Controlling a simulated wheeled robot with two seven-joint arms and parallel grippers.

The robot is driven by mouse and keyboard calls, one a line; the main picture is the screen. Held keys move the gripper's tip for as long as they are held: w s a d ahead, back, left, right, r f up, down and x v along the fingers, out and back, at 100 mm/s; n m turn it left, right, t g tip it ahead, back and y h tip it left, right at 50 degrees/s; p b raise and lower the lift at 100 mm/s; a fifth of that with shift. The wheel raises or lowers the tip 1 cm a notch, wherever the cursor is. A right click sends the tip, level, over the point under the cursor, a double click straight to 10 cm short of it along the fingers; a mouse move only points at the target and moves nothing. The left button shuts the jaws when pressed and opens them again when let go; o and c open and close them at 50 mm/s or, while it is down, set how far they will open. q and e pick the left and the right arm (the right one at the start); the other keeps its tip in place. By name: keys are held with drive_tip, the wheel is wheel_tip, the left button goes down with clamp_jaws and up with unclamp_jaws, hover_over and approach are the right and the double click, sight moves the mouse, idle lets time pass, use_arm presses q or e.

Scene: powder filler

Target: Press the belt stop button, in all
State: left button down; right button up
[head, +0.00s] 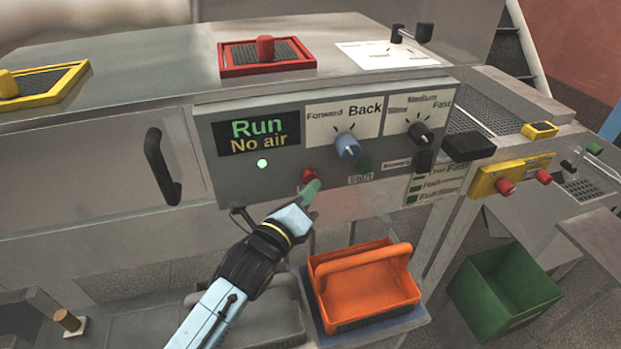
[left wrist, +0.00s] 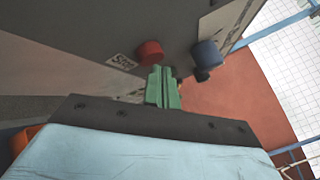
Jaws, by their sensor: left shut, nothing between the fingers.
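A grey control panel (head: 235,183) faces me in the head view. Its red button (head: 309,175) sits low on the panel, left of a dark green button (head: 363,164). In the left wrist view the red button (left wrist: 150,53) has a label starting "St" (left wrist: 122,62) beside it. My left gripper (head: 312,188) is shut and empty, its green fingertips just below and right of the red button. In the left wrist view its fingertips (left wrist: 162,75) point at the panel close to the button; I cannot tell whether they touch. The display (head: 258,131) reads "Run" and "No air". My right gripper is out of view.
A blue knob (head: 347,146) and a black knob (head: 420,132) stick out of the panel. Below are an orange basket (head: 365,283) and a green bin (head: 508,287). A yellow box with red buttons (head: 512,177) is at right.

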use_arm(q)
drive_tip(key=shift+w+a, duration=0.15)
drive_tip(key=shift+w, duration=0.35)
idle(0.6)
idle(0.3)
drive_tip(key=shift+s+d+p, duration=0.3)
drive_tip(key=shift+s+p, duration=0.1)
drive_tip(key=shift+s, duration=0.5)
drive_tip(key=shift+s+d+p, duration=0.25)
drive_tip(key=shift+s, duration=0.55)
drive_tip(key=shift+s+d+p, duration=0.25)
drive_tip(key=shift+s, duration=0.55)
drive_tip(key=shift+s+d+p, duration=0.25)
drive_tip(key=shift+s, duration=0.55)
